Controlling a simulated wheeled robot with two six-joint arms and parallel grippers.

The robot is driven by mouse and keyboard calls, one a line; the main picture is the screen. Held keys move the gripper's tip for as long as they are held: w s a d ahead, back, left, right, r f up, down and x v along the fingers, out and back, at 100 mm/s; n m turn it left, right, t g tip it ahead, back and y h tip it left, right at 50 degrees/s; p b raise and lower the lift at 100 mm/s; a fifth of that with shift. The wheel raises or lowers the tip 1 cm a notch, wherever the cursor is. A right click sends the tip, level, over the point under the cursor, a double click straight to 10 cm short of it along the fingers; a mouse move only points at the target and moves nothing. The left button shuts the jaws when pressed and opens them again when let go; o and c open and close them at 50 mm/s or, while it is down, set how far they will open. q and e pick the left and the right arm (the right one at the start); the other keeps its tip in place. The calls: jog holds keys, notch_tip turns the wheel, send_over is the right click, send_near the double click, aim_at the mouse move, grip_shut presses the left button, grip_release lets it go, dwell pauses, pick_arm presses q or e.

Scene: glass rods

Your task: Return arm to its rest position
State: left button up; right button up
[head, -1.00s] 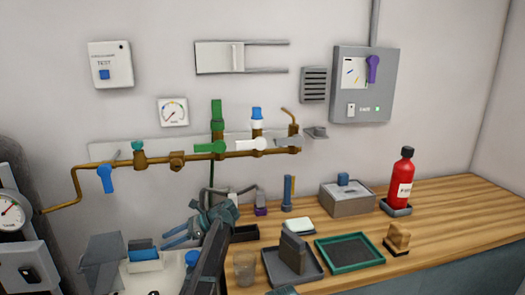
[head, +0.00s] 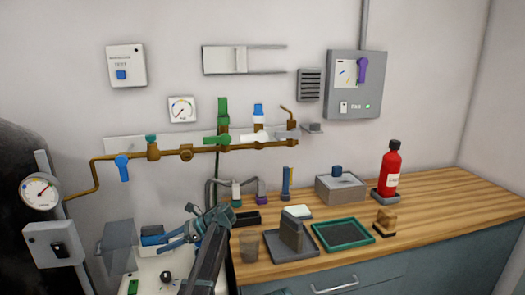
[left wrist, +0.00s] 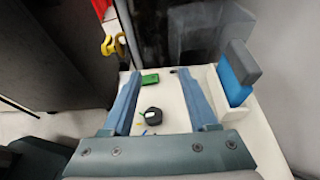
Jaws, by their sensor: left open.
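My left gripper (head: 178,237) is at the lower left of the head view, in front of the white surface left of the wooden bench. Its two blue fingers (left wrist: 160,103) are spread in the left wrist view with nothing held between them. Beyond them on the white surface lie a small black round object (left wrist: 153,116) and a green block (left wrist: 150,78), both apart from the fingers. My left arm rises from the bottom edge of the head view. My right gripper cannot be made out.
A wooden bench (head: 440,205) holds a glass beaker (head: 249,246), a grey tray (head: 268,240), a green-rimmed tray (head: 370,237) and a red bottle (head: 390,172). Brass pipework (head: 186,153) runs along the wall. A gauge (head: 41,192) stands at the left.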

pick_arm(q)
jog(key=s+d+r+n+t+h+p, duration=0.1)
jog(key=s+d+r+n+h+p, duration=0.1)
jog(key=s+d+p, duration=0.5)
jog(key=s+d+r+n+t+h+p, duration=0.1)
jog(key=s+d+n+h+p, duration=0.4)
jog(key=s+d, duration=0.5)
jog(key=s+d+r+n+t+h+p, duration=0.1)
jog(key=s+d+r+n+h+p, duration=0.3)
jog(key=s+d+p, duration=0.4)
jog(key=s+d+h, duration=0.1)
jog(key=s, duration=0.4)
jog(key=shift+d+p, duration=0.2)
jog(key=shift+p, duration=0.15)
jog(key=shift+r, duration=0.1)
